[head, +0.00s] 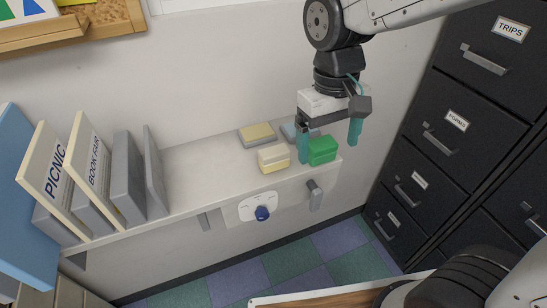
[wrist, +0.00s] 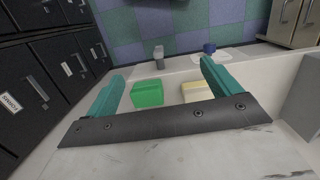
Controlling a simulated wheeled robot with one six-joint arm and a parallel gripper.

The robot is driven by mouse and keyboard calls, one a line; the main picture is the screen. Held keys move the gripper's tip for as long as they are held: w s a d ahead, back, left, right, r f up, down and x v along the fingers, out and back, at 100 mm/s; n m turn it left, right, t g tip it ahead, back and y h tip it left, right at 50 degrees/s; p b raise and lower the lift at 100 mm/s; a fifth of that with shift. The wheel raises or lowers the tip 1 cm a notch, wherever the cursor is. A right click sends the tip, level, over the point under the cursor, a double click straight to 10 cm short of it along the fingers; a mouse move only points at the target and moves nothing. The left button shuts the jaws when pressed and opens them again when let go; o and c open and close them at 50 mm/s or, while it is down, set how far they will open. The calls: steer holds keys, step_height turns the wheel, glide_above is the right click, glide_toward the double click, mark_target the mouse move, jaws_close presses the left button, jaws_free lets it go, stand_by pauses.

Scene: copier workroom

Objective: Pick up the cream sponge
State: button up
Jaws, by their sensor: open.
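The cream sponge (head: 273,157) is a small block, cream on top with a yellower lower part, near the front edge of the wall shelf. In the wrist view the cream sponge (wrist: 194,91) is partly hidden by the right finger. My gripper (head: 329,145) is open, with its teal fingers pointing down over the right end of the shelf. In the head view the cream sponge lies left of the left finger, outside the jaws. The green block (head: 322,150) shows between the fingers in the head view. The wrist view also shows my gripper (wrist: 163,77) with nothing held.
Behind the cream sponge lies a yellow-topped grey block (head: 257,134). A blue-grey item (head: 289,130) is partly hidden behind my gripper. Upright books and grey bookends stand at the left of the shelf (head: 190,160). Dark filing cabinets (head: 440,130) stand right. The middle shelf is clear.

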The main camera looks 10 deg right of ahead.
glide_above(274, 150)
steer(key=s+d, duration=0.2)
step_height(274, 150, down, 4)
steer(key=w+a, duration=0.1)
steer(key=w+a+t, duration=0.1)
steer(key=shift+w+a+r, duration=0.1)
steer(key=shift+w+r, duration=0.3)
steer(key=f, duration=0.7)
steer(key=shift+s+f, duration=0.3)
steer(key=shift+s, duration=0.05)
steer(key=c, duration=1.1)
steer(key=shift+r, duration=0.1)
